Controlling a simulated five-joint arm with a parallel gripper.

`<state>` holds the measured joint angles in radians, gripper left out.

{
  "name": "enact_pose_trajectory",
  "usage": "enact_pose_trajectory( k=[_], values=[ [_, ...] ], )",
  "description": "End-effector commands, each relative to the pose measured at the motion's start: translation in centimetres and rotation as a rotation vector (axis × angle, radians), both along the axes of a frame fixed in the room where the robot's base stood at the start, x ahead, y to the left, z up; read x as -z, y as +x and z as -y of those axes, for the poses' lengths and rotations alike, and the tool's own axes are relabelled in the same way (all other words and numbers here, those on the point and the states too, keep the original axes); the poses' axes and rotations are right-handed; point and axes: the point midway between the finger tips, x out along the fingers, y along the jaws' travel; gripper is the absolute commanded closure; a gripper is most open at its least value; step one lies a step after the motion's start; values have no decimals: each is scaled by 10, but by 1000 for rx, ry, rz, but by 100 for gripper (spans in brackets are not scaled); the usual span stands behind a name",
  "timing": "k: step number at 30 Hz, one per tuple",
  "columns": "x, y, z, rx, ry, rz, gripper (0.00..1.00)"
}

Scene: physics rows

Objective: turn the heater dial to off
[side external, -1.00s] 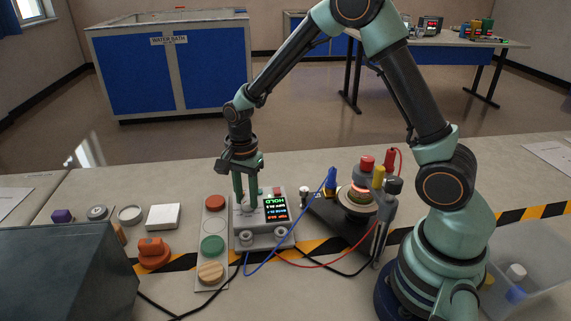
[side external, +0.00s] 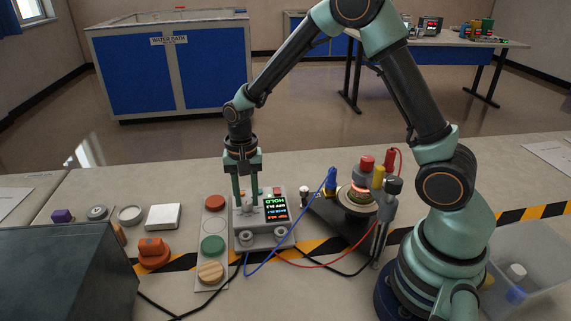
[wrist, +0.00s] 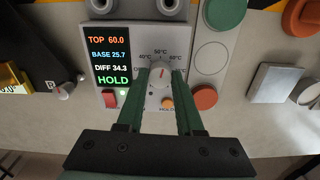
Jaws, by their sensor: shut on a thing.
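The heater control box (side external: 262,236) stands on the bench below my gripper. Its pale round dial (wrist: 159,79) is in the wrist view, ringed by 40, 50 and 60 °C marks; the off mark at its left is partly covered by a finger. A red line on the dial points roughly up, near 50 °C. My gripper (wrist: 159,74) is shut on the dial, one green finger on each side. In the side view my gripper (side external: 246,198) points straight down on the box. The display (wrist: 110,58) reads TOP 60.0, BASE 25.7, DIFF 34.3 and HOLD.
A red switch (wrist: 109,98) and an orange button (wrist: 167,103) sit close to the fingers. A strip with red, green and wooden discs (side external: 212,245) lies left of the box. The heater stand (side external: 357,200) with blue and red leads is at the right.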

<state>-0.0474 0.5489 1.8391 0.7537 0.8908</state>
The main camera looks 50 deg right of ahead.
Motion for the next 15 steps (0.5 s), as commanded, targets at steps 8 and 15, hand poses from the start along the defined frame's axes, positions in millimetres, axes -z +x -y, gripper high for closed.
enact_pose_trajectory(
  k=[8, 15],
  values=[
    [-1, 0, 0, -262, 0, 0, 100],
    [-1, 0, 0, -489, 0, 0, 100]
  ],
)
